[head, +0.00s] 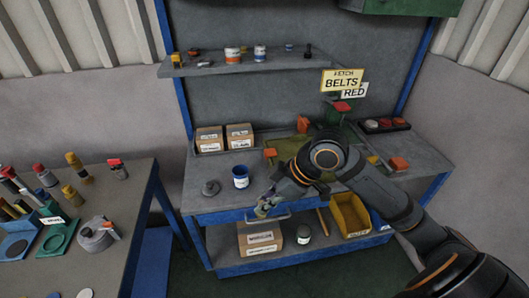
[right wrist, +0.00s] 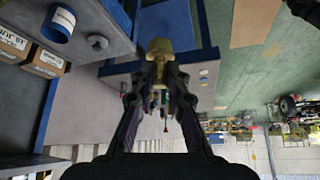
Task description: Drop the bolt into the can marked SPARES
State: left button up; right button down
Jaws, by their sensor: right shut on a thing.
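A brass-coloured bolt (right wrist: 159,47) is between the fingertips of my right gripper (right wrist: 160,72), which is shut on it. In the head view my right gripper (head: 264,206) is at the bench's front edge, and the bolt shows there only as a small yellowish spot. A blue can (head: 240,177) with a white label stands upright on the bench, behind and left of the gripper. It also shows at the top left of the right wrist view (right wrist: 58,24). Its lettering is too small to read. The gripper and bolt are apart from the can. My left gripper is out of view.
A grey round part (head: 210,188) sits left of the can. Two cardboard boxes (head: 239,136) stand behind. A yellow bin (head: 350,214), a box (head: 260,239) and a dark jar (head: 304,234) are on the lower shelf. A cluttered side table (head: 130,200) stands at left.

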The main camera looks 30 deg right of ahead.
aim_at(239, 184)
jog(key=i+l+u, duration=0.1)
jog(key=l+u, duration=0.65)
jog(key=l, duration=0.2)
jog(key=l+u, duration=0.4)
jog(key=l, duration=0.1)
